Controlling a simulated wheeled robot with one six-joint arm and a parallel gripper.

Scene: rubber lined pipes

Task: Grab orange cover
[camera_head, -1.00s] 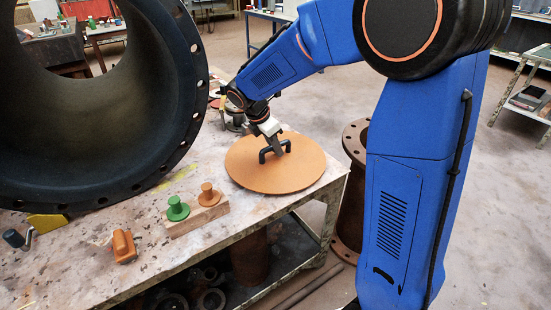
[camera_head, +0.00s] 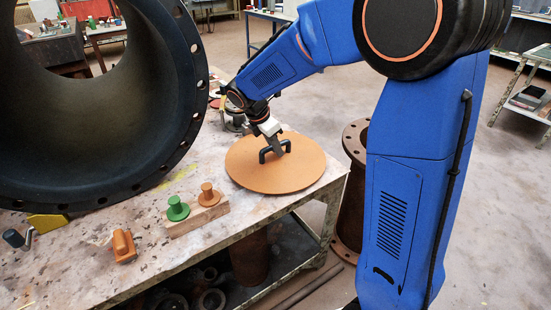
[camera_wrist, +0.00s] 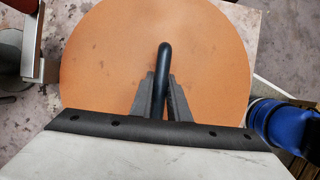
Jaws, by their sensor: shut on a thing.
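The orange cover (camera_head: 262,176) is a flat round disc lying on the workbench near its right end. A black handle (camera_head: 266,155) stands up from its middle. My gripper (camera_head: 277,147) reaches down from above and is shut on this handle. In the wrist view the cover (camera_wrist: 95,60) fills much of the picture, and the two grey fingers of my gripper (camera_wrist: 160,97) close on both sides of the black handle (camera_wrist: 165,55). The far end of the handle sticks out beyond the fingers. The cover looks flat on the bench; I cannot tell whether it is lifted at all.
A large black flanged pipe (camera_head: 190,120) stands on the workbench (camera_head: 130,270) to the left. A green spool (camera_head: 177,210) and an orange spool (camera_head: 208,196) sit on a wooden block in front. A rusty flanged pipe (camera_head: 350,215) stands on the floor to the right.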

